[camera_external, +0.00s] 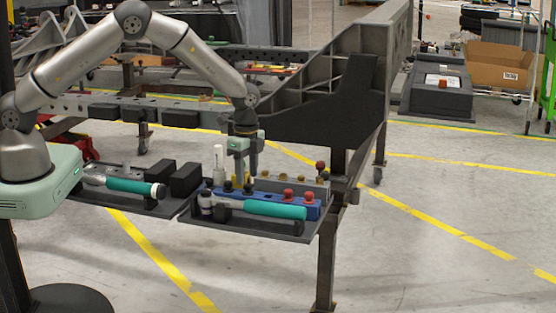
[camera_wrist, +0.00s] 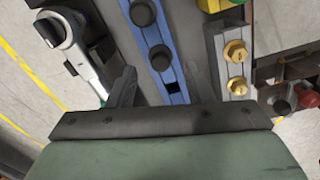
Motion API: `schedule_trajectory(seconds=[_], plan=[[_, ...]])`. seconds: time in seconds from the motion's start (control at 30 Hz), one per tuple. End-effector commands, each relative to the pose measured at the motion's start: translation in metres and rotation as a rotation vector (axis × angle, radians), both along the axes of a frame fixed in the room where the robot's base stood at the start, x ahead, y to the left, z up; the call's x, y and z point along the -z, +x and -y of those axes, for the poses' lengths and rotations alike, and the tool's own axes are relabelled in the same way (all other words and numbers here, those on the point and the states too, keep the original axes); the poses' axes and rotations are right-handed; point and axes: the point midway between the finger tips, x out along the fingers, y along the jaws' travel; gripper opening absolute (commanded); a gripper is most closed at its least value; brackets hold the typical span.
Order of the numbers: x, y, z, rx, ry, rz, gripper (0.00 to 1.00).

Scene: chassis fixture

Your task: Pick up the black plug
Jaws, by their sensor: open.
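Two black plugs sit in a blue rail; in the wrist view one (camera_wrist: 161,57) is nearer my gripper and the other (camera_wrist: 143,12) is farther up. The blue rail (camera_wrist: 180,96) has an empty square hole below the nearer plug. In the external view the black plugs (camera_external: 248,188) show at the rail's left part, below my gripper (camera_external: 243,176). My gripper (camera_wrist: 162,72) is open and empty. Its fingers are on either side of the blue rail, with the nearer plug between and slightly beyond the tips in the wrist view. Contact cannot be told.
A teal-handled tool (camera_external: 275,209) lies along the front of the tray (camera_external: 290,233). Red plugs (camera_external: 288,195) stand farther right in the rail. A grey rail with yellow bolts (camera_wrist: 236,52) is beside the right finger. A white bottle (camera_external: 218,163) stands behind left.

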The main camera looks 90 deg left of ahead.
Motion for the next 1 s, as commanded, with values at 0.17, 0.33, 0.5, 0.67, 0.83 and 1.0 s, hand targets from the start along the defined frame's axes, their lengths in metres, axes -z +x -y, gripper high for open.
schedule_trajectory(seconds=[0.17,0.33,0.5,0.67,0.83,1.0], plan=[[0.025,0.001,0.001,0.001,0.0,-0.001,0.47],[0.031,0.002,0.001,0.0,0.0,0.001,0.47],[0.031,0.002,0.001,0.0,0.0,0.001,0.41],[0.031,0.002,0.001,0.0,0.0,0.001,0.0],[0.031,0.002,0.001,0.0,-0.001,0.001,0.0],[0.031,0.002,0.001,0.0,-0.001,0.001,0.0]])
